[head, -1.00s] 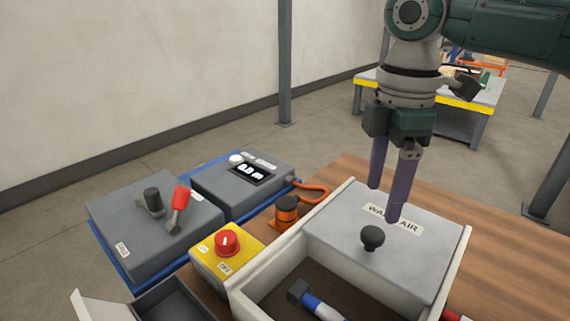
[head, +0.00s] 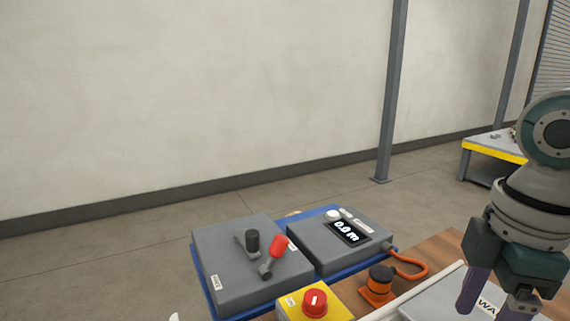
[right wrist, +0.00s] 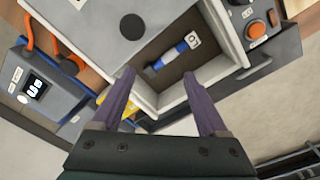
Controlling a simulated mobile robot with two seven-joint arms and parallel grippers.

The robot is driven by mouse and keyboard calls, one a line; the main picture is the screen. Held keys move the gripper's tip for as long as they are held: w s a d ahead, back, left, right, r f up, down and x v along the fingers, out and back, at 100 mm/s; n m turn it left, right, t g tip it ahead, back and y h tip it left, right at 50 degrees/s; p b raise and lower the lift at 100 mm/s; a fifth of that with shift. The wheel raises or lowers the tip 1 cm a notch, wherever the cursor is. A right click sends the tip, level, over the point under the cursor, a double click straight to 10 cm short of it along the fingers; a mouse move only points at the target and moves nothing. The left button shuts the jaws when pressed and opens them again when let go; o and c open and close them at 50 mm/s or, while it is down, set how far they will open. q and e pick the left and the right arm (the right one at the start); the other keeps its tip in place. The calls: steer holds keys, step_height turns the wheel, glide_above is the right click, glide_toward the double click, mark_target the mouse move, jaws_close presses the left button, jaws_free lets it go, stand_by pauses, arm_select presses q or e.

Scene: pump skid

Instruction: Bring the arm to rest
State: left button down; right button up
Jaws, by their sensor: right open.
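My right gripper (head: 492,303) is at the lower right of the head view, pointing down above the grey lid (head: 440,302) with a partly hidden "WA..." label. In the right wrist view my right gripper (right wrist: 160,78) has its two purple fingers apart with nothing between them. Beyond them is an open compartment holding a blue and white cylinder (right wrist: 172,55). The lid's round black knob (right wrist: 132,27) lies beyond the left finger, apart from it.
A grey box (head: 225,285) with a black and a red lever stands on a blue base beside a display box (head: 335,245). A yellow box (head: 305,301) with a red knob and an orange-black fitting (head: 378,287) with an orange cable are close by. A yellow-edged table (head: 490,150) stands behind.

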steer(key=s+a+f+m+t+y+p, duration=0.15)
steer(key=s+a+m, duration=0.35)
steer(key=s+a, duration=0.5)
steer(key=s+d+r+m+t+h+p, duration=0.2)
steer(key=s+d+r+m, duration=0.1)
steer(key=s+d+m, duration=0.35)
step_height(320, 180, up, 38)
steer(key=a+p, duration=0.1)
steer(key=p, duration=3.7)
